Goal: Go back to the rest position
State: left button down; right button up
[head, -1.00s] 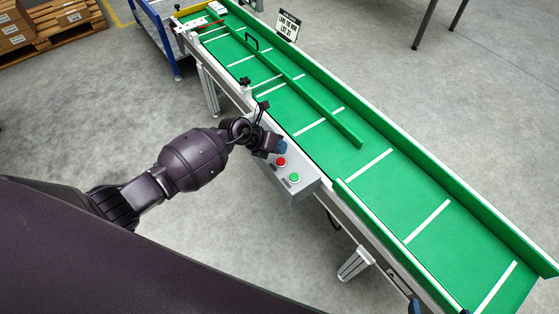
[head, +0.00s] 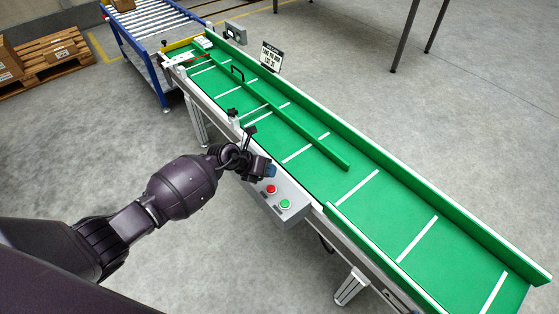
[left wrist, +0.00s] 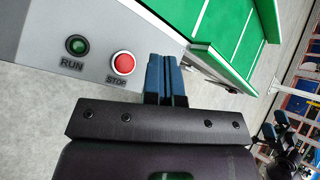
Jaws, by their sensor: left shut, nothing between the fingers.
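My left gripper (head: 270,170) is at the near side of the conveyor, beside the grey control box (head: 276,200). In the left wrist view its blue fingers (left wrist: 165,78) are together and hold nothing. The red STOP button (left wrist: 123,64) is just left of the fingertips there, and the green RUN button (left wrist: 77,45) is further left. In the head view the red button (head: 271,189) and green button (head: 285,204) lie just below the gripper. I cannot tell whether the fingers touch the box.
The green conveyor (head: 420,240) runs diagonally, with a green guide rail (head: 300,130) and a sign (head: 271,56). A blue-framed roller table (head: 150,60) stands at its far end. Pallets with boxes (head: 50,60) are at the far left. The floor at the left is open.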

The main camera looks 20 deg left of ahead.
pick_arm(q)
jog(key=shift+w+r, duration=0.1)
jog(key=shift+w, duration=0.05)
jog(key=w+d+r+n+t+h, duration=0.2)
jog(key=r+n+t, duration=0.1)
jog(key=r, duration=0.3)
jog(key=w+d+r+n+t+h, duration=0.1)
jog(key=w+d+r+n+t, duration=0.15)
jog(key=r, duration=0.35)
jog(key=s+a+r+n+t+y, duration=0.35)
jog(key=r+n+t, duration=0.2)
jog(key=n, duration=0.65)
jog(key=s+a+f+n+g+y+p, duration=0.1)
jog(key=s+a+f+n+g+y, duration=0.1)
jog(key=s+n, duration=0.4)
jog(key=s+a+f+n+g+y+p, duration=0.1)
jog(key=s+a+f+n, duration=0.3)
jog(key=s, duration=1.3)
jog(key=s+a+f+n+g+y+p, duration=0.2)
jog(key=s+f+n, duration=0.4)
jog(key=s+n, duration=0.3)
jog(key=shift+s+a+f+g+y, duration=0.3)
jog(key=shift+s+a+y, duration=0.4)
jog(key=shift+s+y, duration=0.4)
pick_arm(e)
jog(key=s, duration=0.2)
jog(key=shift+s+r, duration=0.1)
jog(key=shift+s, duration=0.2)
